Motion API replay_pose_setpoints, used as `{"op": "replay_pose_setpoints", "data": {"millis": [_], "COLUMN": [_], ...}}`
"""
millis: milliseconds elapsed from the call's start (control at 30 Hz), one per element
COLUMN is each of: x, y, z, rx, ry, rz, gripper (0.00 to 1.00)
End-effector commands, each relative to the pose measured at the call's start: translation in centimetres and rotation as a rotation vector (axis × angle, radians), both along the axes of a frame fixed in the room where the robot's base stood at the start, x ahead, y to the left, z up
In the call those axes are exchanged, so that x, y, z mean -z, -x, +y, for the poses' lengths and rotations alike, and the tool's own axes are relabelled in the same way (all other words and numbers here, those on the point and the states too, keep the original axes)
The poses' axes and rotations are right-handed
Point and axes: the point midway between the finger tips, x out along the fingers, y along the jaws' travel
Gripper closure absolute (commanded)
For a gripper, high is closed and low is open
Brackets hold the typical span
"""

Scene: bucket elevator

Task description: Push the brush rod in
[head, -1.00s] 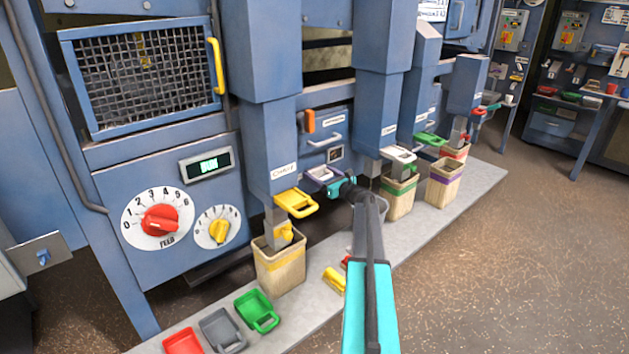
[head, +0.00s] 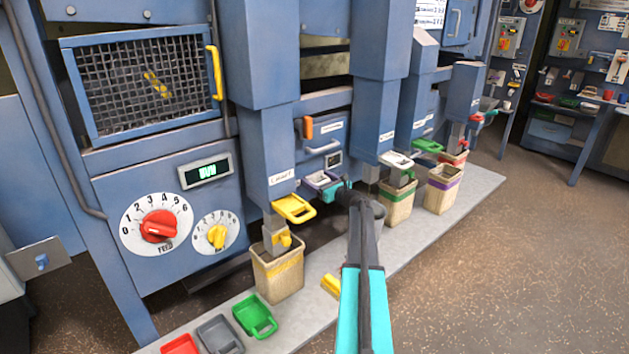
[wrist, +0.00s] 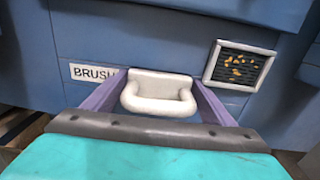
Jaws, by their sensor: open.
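The brush rod shows as a pale, rounded handle (wrist: 158,94) on the blue panel, right of the "BRUSH" label (wrist: 92,72) in the wrist view. Its shaft is hidden behind the handle. My gripper (wrist: 160,82) is open, with one purple finger on each side of the handle. The finger ends are close to the panel; I cannot tell whether they touch the handle. In the head view my gripper (head: 319,180) reaches the low middle panel, just right of the yellow-handled chute, and the handle is small there.
A small grated window (wrist: 240,66) with yellow bits sits right of the handle. A yellow slide handle (head: 294,208) sticks out left of my gripper. Bins, including a yellow-banded one (head: 279,274), stand below on the grey ledge (head: 318,312). The brown floor at right is clear.

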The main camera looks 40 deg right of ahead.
Motion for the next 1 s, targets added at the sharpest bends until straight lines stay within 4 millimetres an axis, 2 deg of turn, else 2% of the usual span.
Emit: {"op": "replay_pose_setpoints", "data": {"millis": [167, 367, 1000], "x": [0.1, 0.1, 0.0], "y": [0.7, 2.7, 11.4], "z": [0.1, 0.2, 0.9], "rx": [0.001, 0.003, 0.002], "ry": [0.000, 0.000, 0.000], "rz": [0.001, 0.001, -0.001], "gripper": [0.22, 0.22, 0.22]}}
